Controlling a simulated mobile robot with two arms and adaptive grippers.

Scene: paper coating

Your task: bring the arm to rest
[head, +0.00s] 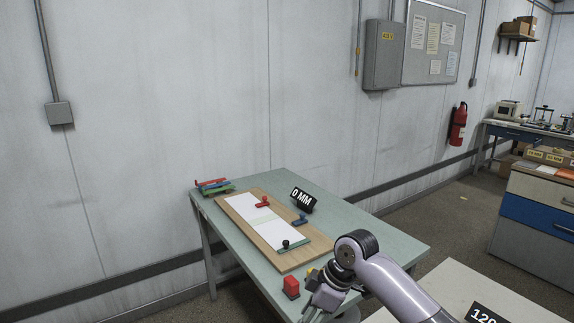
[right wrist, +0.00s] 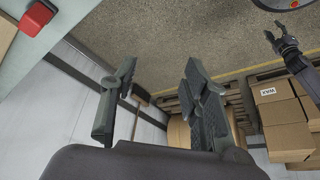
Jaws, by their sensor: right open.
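My right arm comes in from the lower right in the head view, bent at the front edge of the green table (head: 388,243). The left arm is not in the head view.
A pale table (head: 455,290) stands at lower right. Stacked boxes (right wrist: 287,115) show in the wrist view.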

